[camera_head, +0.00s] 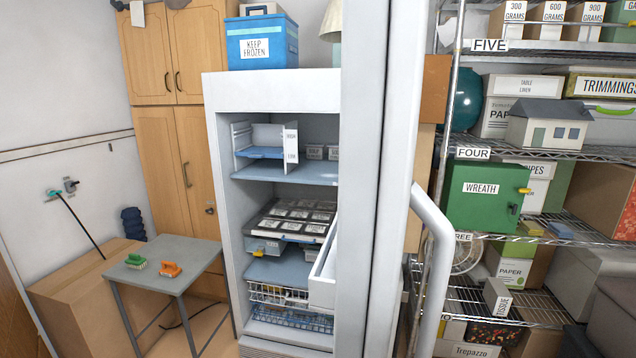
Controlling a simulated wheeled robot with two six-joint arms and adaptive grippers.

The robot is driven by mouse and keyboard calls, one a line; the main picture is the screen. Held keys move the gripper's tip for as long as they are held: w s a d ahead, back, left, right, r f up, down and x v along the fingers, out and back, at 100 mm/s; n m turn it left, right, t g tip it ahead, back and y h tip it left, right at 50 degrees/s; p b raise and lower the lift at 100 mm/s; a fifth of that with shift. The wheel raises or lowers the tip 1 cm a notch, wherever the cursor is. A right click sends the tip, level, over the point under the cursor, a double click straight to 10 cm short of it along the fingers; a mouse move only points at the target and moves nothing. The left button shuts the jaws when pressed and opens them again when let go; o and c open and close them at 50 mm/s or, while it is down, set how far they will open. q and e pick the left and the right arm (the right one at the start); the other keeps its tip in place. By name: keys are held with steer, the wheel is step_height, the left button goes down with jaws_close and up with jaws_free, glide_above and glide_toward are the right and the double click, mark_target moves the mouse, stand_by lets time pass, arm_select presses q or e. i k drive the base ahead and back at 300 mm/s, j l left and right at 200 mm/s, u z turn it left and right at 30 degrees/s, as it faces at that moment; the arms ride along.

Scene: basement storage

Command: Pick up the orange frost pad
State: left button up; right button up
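An orange item (170,269), which looks like the orange frost pad, lies on a small grey table (165,249) at the left. It looks like a small scrubbing pad or brush with a raised top. A similar green item (136,261) lies just left of it, apart from it. Neither of my grippers is in view, so their state does not show.
An open white freezer (222,190) stands right of the table; its door (378,180) and long handle (437,240) jut toward me. A cardboard box (75,290) stands left of the table. Wire shelves (480,146) with boxes fill the right. Floor shows between table and freezer.

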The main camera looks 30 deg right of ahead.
mark_target(171, 269)
steer(key=i+j+z, duration=0.15)
steer(key=z, duration=0.65)
steer(key=i+j+z, duration=0.15)
steer(key=j+z, duration=0.2)
steer(key=z, duration=0.15)
steer(key=i+j+z, duration=0.1)
steer(key=j+z, duration=0.25)
steer(key=z, duration=0.15)
steer(key=j+z, duration=0.95)
steer(key=i+j+z, duration=0.15)
steer(key=j, duration=0.45)
steer(key=j+z, duration=0.1)
steer(key=j, duration=0.45)
steer(key=j+u, duration=0.1)
steer(key=u, duration=0.75)
steer(key=i+j+u, duration=0.1)
steer(key=u, duration=0.35)
steer(key=i+u, duration=0.1)
steer(key=u, duration=0.35)
steer(key=j+u, duration=0.1)
steer(key=u, duration=0.3)
steer(key=i, duration=0.05)
